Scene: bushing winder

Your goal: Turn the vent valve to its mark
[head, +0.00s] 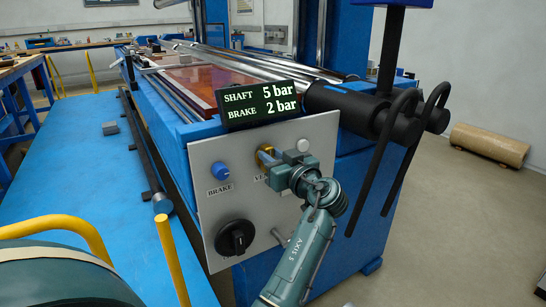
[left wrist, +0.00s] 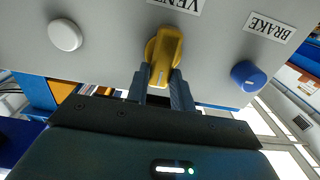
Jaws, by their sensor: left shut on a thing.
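The yellow vent valve (head: 265,152) sits on the grey control panel (head: 211,193), partly hidden behind my left gripper (head: 275,168) in the head view. In the left wrist view the valve's handle (left wrist: 166,48) points down toward my left gripper (left wrist: 160,82), whose two dark fingers are shut on its end, one on each side. A small pale line shows on the handle. The VENT label (left wrist: 178,5) is upside down and cut off at the top edge there. I cannot make out the valve's mark on the panel. My right gripper is not in view.
A blue BRAKE knob (head: 221,170), a black rotary knob (head: 236,238) and a pale round button (head: 303,145) share the panel. Above it a display (head: 259,104) reads shaft 5 bar, brake 2 bar. Black bent handles (head: 405,140) stand right. Yellow rails (head: 172,262) stand left.

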